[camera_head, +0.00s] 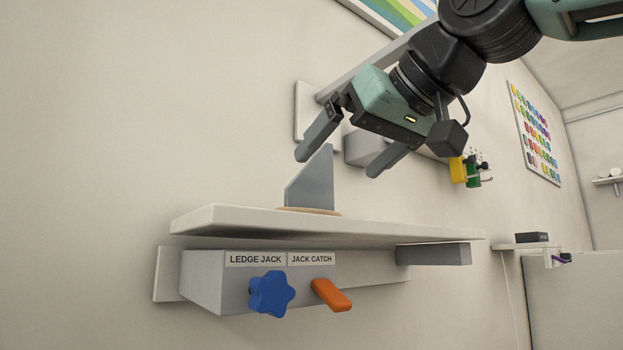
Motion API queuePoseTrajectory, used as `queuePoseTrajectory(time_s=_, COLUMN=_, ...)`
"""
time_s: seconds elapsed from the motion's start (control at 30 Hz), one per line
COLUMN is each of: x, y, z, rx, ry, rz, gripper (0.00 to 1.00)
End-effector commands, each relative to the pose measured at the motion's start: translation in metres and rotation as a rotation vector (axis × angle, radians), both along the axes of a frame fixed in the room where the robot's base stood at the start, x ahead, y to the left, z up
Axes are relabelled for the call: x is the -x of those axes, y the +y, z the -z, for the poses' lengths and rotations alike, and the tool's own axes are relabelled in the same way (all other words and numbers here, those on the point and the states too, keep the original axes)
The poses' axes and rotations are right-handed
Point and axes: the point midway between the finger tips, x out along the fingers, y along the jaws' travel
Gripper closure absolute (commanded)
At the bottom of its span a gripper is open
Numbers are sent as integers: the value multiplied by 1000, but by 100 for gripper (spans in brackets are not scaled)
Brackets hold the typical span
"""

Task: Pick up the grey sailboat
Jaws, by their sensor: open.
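The grey sailboat (313,184) stands upright on the white ledge (400,230), with a thin tan disc (312,211) under its base. It shows as a plain grey shape with a sloping top edge. My gripper (336,164) comes down from the upper right. Its two fingers are spread wide and nothing is between them that I can see held. The left fingertip is just above and left of the sailboat's peak, and the right fingertip is to its upper right. I cannot tell whether either finger touches it.
Under the ledge is a grey box labelled LEDGE JACK and JACK CATCH, with a blue star knob (271,293) and an orange lever (331,294). A yellow and green fitting (467,171) is on the wall behind. The ledge's right part is clear. A colour chart (533,134) hangs at right.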

Motion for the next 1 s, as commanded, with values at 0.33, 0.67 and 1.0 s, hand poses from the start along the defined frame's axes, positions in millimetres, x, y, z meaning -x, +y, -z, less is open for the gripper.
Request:
queuePoseTrajectory(time_s=0.33, x=-32, y=19, z=14, rx=2, ry=5, rz=3, gripper=0)
queuePoseTrajectory(time_s=0.67, x=-54, y=34, z=25, rx=0, ry=1, rz=3, gripper=0)
queuePoseTrajectory(time_s=1.0, x=-90, y=55, z=39, rx=1, ry=2, rz=2, gripper=0)
